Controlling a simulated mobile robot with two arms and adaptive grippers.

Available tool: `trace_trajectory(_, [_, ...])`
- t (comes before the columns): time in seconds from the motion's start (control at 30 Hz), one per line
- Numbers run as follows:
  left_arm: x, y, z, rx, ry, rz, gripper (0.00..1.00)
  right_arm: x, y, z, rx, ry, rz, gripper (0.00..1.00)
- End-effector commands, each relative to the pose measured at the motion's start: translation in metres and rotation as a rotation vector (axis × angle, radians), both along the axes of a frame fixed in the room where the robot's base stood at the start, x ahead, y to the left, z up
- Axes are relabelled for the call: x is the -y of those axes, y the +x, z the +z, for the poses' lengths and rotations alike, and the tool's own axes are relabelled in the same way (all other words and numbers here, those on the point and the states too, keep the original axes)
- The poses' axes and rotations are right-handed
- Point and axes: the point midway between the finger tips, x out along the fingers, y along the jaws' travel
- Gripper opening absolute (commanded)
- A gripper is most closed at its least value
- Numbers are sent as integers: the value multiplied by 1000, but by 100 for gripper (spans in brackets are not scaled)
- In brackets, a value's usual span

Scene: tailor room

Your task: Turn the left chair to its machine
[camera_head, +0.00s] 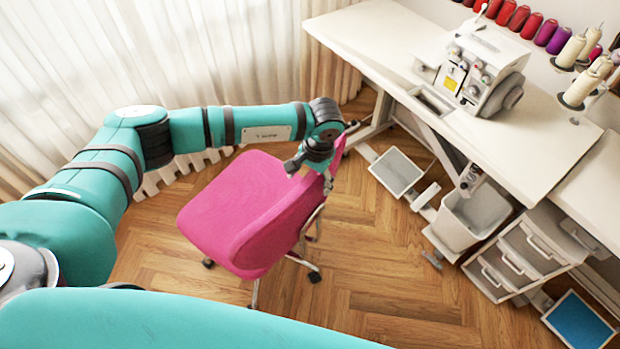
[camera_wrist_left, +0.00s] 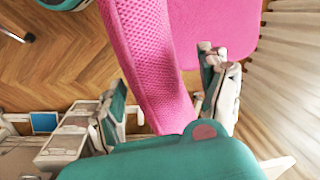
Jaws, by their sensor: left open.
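The pink chair (camera_head: 235,200) stands on the wood floor left of the table. Its seat is toward the curtain, and its backrest (camera_head: 285,225) is on the side toward the table and its white machine (camera_head: 478,68). My left gripper (camera_head: 314,163) is at the far upper end of the backrest. In the left wrist view the open fingers (camera_wrist_left: 165,95) stand on either side of the pink backrest (camera_wrist_left: 143,50), with the seat (camera_wrist_left: 210,30) beyond. I cannot tell whether they touch it. My right gripper is out of view.
The white table (camera_head: 400,45) carries thread spools (camera_head: 545,32) at its back. Under it are a foot pedal (camera_head: 396,171), a grey bin (camera_head: 470,215) and a drawer unit (camera_head: 525,255). A curtain (camera_head: 230,50) and white radiator (camera_head: 165,178) are behind the chair. Floor right of the chair is clear.

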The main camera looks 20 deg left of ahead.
Motion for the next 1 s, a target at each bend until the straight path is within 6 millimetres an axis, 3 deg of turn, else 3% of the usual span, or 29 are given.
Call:
trace_trajectory(0.2, [-3, 1, -23, -1, -1, 0, 77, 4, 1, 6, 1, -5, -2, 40])
trace_trajectory(0.57, [-3, 1, -27, 0, -1, 0, 75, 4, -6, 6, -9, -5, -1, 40])
trace_trajectory(1.0, [-3, 1, -27, 0, -1, 0, 18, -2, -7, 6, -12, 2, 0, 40])
